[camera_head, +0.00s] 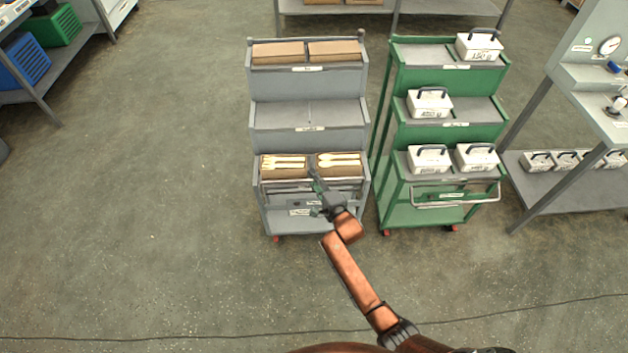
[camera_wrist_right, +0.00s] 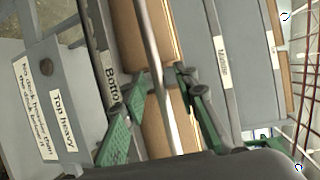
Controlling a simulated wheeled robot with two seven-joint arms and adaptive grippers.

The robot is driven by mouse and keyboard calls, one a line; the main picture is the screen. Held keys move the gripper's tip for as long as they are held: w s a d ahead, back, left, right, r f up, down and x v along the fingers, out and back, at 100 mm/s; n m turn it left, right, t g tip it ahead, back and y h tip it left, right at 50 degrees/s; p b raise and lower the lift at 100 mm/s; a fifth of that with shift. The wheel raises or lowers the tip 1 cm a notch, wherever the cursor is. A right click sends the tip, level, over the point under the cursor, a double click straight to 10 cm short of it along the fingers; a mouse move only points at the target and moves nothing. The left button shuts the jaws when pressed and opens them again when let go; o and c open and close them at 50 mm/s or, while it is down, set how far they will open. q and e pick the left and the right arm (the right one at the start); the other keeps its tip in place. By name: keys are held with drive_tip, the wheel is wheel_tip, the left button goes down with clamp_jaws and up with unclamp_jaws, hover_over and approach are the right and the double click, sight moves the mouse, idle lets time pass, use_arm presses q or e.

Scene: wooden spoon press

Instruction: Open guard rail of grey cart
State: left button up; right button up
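The grey cart (camera_head: 310,125) stands in the middle of the head view, with three stepped shelves. Its guard rail (camera_wrist_right: 152,50) shows in the wrist view as a pale rod across the front of the bottom shelf's cardboard boxes. My right gripper (camera_head: 316,178) is at the front of the bottom shelf. In the wrist view its green fingers (camera_wrist_right: 163,82) are apart, one on each side of the rail, with the rail between them. I cannot tell whether either finger touches it. My left gripper is not in view.
Boxes of wooden forks (camera_head: 284,164) and spoons (camera_head: 338,161) sit on the bottom shelf. A green cart (camera_head: 446,132) with white handled weights stands close on the right. A bench (camera_head: 575,195) is further right. The floor (camera_head: 150,200) left and in front is clear apart from a cable.

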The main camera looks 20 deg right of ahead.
drive_tip(key=shift+c, duration=0.3)
clamp_jaws()
idle(0.4)
